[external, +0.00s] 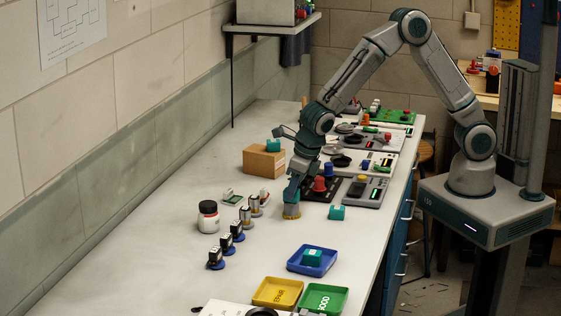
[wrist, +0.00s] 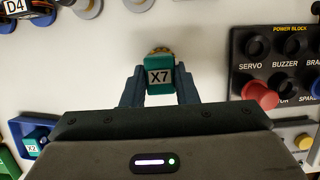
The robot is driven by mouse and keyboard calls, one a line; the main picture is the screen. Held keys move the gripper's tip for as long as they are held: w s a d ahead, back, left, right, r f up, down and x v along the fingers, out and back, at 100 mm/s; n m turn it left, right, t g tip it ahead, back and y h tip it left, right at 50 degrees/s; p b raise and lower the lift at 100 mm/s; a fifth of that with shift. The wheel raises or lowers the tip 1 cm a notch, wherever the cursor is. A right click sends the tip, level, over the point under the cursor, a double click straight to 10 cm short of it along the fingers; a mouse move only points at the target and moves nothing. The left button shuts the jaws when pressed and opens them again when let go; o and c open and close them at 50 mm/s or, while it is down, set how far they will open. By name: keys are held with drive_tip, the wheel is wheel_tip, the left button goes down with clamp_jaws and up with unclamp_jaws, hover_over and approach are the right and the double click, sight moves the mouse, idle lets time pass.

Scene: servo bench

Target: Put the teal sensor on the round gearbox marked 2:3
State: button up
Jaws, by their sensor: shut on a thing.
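My gripper (wrist: 159,92) is shut on a teal block labelled X7 (wrist: 159,78), gripped at its sides in the wrist view. A brass-coloured part (wrist: 158,51) shows just beyond the block. In the external view my gripper (external: 291,197) is low over the bench, with a tan round piece (external: 291,212) directly below it; I cannot tell whether they touch. Other teal blocks sit on a cardboard box (external: 273,145), on the bench (external: 337,212) and in a blue tray (external: 312,257). The 2:3 marking is not readable in either view.
Several small motor-like units (external: 227,243) stand in a row to the left, near a white jar (external: 208,217). Panels with buttons, including the power block (wrist: 284,60), lie on the right. Yellow (external: 277,305) and green trays (external: 324,312) are in front. The bench between is mostly clear.

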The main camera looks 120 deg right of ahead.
drive_tip(key=shift+f, duration=0.15)
drive_tip(key=o, duration=0.9)
drive_tip(key=shift+o, duration=0.2)
drive_tip(key=shift+r, duration=0.6)
drive_tip(key=v, duration=1.1)
drive_tip(key=s+a+r+m, duration=0.1)
drive_tip(key=s+a+m, duration=0.3)
drive_tip(key=s+m, duration=0.4)
drive_tip(key=s+a+r+m+y, duration=0.1)
drive_tip(key=s+a+r+m, duration=0.1)
drive_tip(key=s+a+m, duration=0.3)
drive_tip(key=s+a+r+m+y, duration=0.1)
drive_tip(key=s+a+m, duration=0.3)
drive_tip(key=s+m, duration=0.8)
drive_tip(key=shift+s+a+r+m+t, duration=0.3)
drive_tip(key=shift+s+a+m+t, duration=0.1)
drive_tip(key=shift+m, duration=0.6)
